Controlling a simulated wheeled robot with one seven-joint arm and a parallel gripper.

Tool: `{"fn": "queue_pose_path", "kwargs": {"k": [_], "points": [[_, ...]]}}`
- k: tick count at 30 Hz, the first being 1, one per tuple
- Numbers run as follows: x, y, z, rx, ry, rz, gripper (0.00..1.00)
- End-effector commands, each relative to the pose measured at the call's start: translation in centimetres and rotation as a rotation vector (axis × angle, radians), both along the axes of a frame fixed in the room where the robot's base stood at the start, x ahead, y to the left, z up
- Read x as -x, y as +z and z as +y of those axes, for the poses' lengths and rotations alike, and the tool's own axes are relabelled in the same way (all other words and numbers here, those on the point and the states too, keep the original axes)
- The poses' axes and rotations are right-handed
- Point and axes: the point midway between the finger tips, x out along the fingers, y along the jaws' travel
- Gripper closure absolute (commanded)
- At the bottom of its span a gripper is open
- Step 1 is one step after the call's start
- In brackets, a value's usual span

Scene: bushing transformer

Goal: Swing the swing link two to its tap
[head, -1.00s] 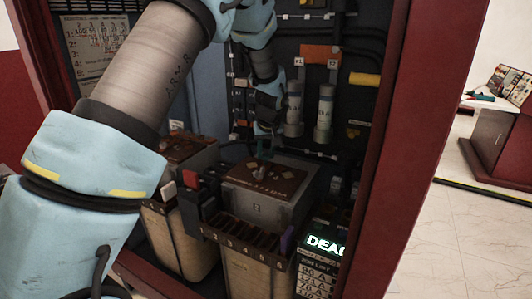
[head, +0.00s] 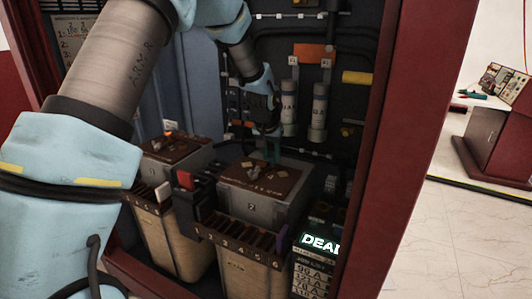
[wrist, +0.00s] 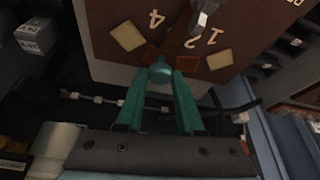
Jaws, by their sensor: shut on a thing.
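Transformer two, a grey box (head: 245,209) marked 2 with a brown top plate (head: 290,178), stands in the middle of the cabinet. My gripper (head: 271,156) is low over the back of this plate. In the wrist view my teal gripper fingers (wrist: 160,84) are closed around a small rounded teal end (wrist: 160,72), which looks like the outer end of the swing link. A metal piece (wrist: 204,18) shows higher on the plate, near the pale tap pads (wrist: 127,36) and the printed 4, 2 and 1. The middle of the link is hard to make out.
Another transformer (head: 175,150) stands to the left. A red-topped switch (head: 185,180) and a numbered terminal row (head: 240,238) stand in front of the boxes. A lit DEAD display (head: 320,242) is at the right. The red cabinet frame (head: 400,150) bounds the right side.

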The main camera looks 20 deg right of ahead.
Motion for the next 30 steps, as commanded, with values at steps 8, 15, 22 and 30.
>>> {"fn": "queue_pose_path", "kwargs": {"k": [8, 15, 22, 30], "points": [[1.9, 0.2, -0.5, 0.001, -0.25, 0.002, 1.0], [3.2, 0.2, -0.6, 0.001, -0.424, 0.002, 1.0], [4.1, 0.1, -0.6, 0.0, -0.529, 0.0, 1.0], [4.5, 0.0, -0.6, -0.001, -0.577, 0.001, 1.0]]}}
